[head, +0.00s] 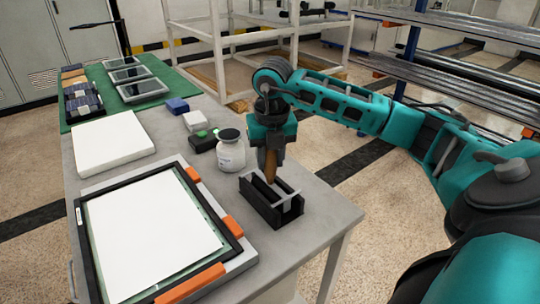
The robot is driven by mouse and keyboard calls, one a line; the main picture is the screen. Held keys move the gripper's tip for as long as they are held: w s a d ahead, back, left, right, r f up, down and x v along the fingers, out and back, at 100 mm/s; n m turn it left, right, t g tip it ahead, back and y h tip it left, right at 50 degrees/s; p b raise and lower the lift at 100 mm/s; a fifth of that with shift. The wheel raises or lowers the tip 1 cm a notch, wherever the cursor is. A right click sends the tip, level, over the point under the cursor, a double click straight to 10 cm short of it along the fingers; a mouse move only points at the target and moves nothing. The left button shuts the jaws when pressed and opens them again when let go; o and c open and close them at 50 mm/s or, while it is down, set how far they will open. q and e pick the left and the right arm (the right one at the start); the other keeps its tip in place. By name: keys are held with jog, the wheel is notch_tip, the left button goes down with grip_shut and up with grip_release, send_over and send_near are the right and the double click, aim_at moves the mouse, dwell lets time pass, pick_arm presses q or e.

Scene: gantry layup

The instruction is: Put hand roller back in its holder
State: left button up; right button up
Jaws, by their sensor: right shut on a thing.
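My right gripper (271,150) points down above the black holder (262,212), near the right edge of the table. It is shut on the hand roller, whose brown wooden handle (270,166) shows below the fingers. The lower end of the roller is at the holder, and its head is largely hidden by the holder's walls. I cannot tell whether it rests on the bottom. The holder is an open black trough with a light grey piece at its right end. My left gripper is not in view.
A white jar (231,155) stands close to the left of the gripper. A framed panel with a white sheet (150,235) and orange clamps lies at front left. A white block (112,142), small boxes and a green mat (160,75) are farther back.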

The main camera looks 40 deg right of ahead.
jog(key=shift+f+b, duration=0.4)
jog(key=shift+f, duration=0.1)
jog(key=o, duration=1.1)
jog(key=shift+r, duration=0.35)
jog(key=r, duration=0.3)
jog(key=s+r+p, duration=0.1)
jog(key=r, duration=0.7)
jog(key=shift+s+a+r, duration=0.1)
jog(key=shift+s+a, duration=0.05)
jog(key=shift+a, duration=0.25)
jog(key=shift+s+r, duration=0.1)
jog(key=shift+r, duration=0.35)
